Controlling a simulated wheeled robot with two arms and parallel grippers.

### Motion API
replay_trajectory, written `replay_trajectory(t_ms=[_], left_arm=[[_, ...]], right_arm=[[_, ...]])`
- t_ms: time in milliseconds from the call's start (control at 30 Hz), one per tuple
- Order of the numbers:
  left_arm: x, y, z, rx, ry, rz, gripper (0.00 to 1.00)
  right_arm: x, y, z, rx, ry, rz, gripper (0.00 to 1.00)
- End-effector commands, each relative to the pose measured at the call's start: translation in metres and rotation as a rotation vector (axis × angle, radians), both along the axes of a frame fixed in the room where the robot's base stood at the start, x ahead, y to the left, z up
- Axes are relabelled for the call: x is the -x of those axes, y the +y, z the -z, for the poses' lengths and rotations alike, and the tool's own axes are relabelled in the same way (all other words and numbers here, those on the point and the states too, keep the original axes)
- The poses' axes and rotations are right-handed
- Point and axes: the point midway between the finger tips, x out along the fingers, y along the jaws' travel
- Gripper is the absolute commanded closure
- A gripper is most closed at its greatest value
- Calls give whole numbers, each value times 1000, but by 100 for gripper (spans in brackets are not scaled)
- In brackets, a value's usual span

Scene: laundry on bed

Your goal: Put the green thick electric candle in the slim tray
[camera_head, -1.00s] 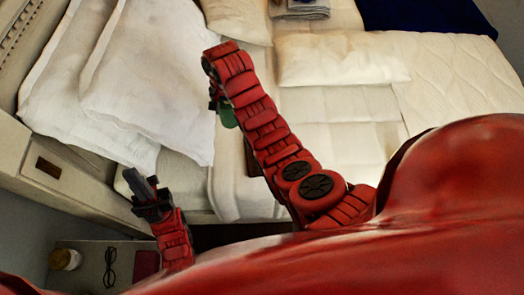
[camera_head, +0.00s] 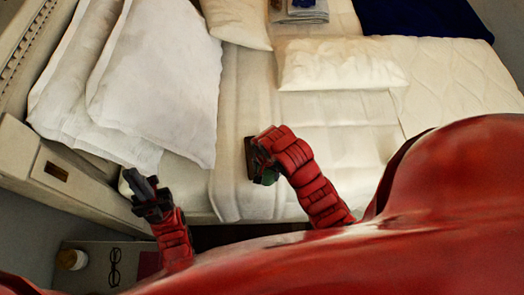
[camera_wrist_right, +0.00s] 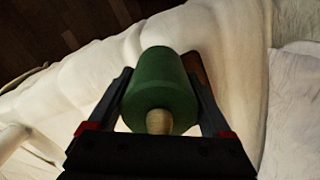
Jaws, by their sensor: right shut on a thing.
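The green thick candle (camera_wrist_right: 160,85) is held between the two fingers of my right gripper (camera_wrist_right: 162,95) in the right wrist view, with its pale end towards the camera. In the head view my right gripper (camera_head: 262,165) is over the near part of the bed, and a bit of the green candle (camera_head: 269,177) shows under it. A dark brown edge, probably the slim tray (camera_head: 249,158), shows just left of that gripper; most of it is hidden. A brown strip also shows behind the candle in the wrist view (camera_wrist_right: 197,68). My left gripper (camera_head: 147,190) is near the bed's left corner; its jaw gap is unclear.
White pillows (camera_head: 155,75) lie at the left of the bed, and another pillow (camera_head: 340,63) farther back. Folded cloth (camera_head: 300,12) and a dark blue cloth (camera_head: 425,15) lie at the far side. Glasses (camera_head: 115,267) and a jar (camera_head: 72,259) stand on the nightstand.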

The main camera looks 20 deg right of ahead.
Motion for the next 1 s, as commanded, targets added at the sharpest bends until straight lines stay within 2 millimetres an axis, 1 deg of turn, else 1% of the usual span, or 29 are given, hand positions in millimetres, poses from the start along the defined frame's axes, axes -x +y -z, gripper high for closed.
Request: replay_trajectory(t_ms=[67,167,200,367,400,467,500,600,700,800,900,1000], left_arm=[[0,0,7,0,0,0,100],[0,0,18,0,0,0,100],[0,0,23,0,0,0,100],[0,0,46,0,0,0,100],[0,0,52,0,0,0,100],[0,0,61,0,0,0,100],[0,0,68,0,0,0,100],[0,0,80,0,0,0,100],[0,0,88,0,0,0,100],[0,0,90,0,0,0,100],[0,0,87,0,0,0,100],[0,0,81,0,0,0,100]], right_arm=[[-12,-2,3,-1,-5,-1,81],[-36,-6,7,-3,-7,0,81],[-47,-8,9,-3,-7,1,81],[-87,-17,14,-3,-7,1,81],[-97,-19,15,-3,-8,1,81],[-110,-22,17,-2,-5,1,81],[-120,-24,17,-2,-8,1,81],[-136,-27,19,-2,-5,0,81],[-148,-29,18,-2,-6,-1,81],[-153,-31,16,-2,-3,-2,81],[-154,-31,17,-1,-1,-3,81],[-152,-31,27,0,3,-3,81]])
